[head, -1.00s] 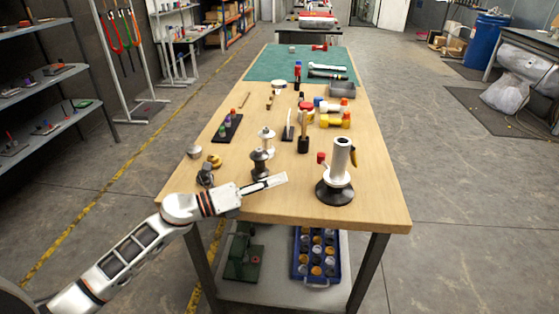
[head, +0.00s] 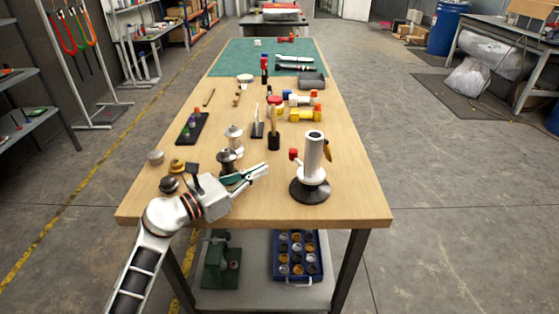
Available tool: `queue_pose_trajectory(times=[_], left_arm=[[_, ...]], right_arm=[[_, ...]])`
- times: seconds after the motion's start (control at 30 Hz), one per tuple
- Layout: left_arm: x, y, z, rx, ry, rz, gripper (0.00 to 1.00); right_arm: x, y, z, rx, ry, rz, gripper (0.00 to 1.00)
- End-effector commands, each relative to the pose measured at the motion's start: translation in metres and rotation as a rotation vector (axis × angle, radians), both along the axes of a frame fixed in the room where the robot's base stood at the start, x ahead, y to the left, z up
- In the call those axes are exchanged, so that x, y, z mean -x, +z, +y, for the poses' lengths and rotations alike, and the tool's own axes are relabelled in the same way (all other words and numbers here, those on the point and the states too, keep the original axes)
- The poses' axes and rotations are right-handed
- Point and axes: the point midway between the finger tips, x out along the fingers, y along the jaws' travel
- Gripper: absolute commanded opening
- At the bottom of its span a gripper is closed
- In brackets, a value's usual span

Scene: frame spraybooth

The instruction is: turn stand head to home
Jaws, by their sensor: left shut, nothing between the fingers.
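The stand (head: 314,155) is on the front right of the wooden table. It has a silver upright post on a white collar, a round black base, a red knob on the left and a yellow-and-black lever on the right. My left gripper (head: 262,170) is to the left of the stand, with its fingers pointing toward it. The fingers are together and empty, and a gap shows between them and the stand. My right gripper is out of view.
Close behind my left gripper stand a dark spool-like piece (head: 227,161) and a silver one (head: 234,137). A black mallet-like tool (head: 274,138) stands behind the stand. The table's front right corner is clear.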

Motion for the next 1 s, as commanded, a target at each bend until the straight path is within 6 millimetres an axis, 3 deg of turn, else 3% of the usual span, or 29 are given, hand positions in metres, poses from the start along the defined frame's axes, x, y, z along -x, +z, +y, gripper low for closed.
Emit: queue_pose_trajectory(times=[0.2,0.4,1.0], left_arm=[[-0.027,0.000,-0.033,0.003,-0.001,0.001,0.00],[-0.043,0.000,-0.051,0.003,0.000,0.002,0.00],[-0.048,0.000,-0.055,0.000,0.003,0.001,0.00]], right_arm=[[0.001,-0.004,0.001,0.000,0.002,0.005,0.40],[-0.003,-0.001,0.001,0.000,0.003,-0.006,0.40],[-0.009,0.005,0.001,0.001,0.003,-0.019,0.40]])
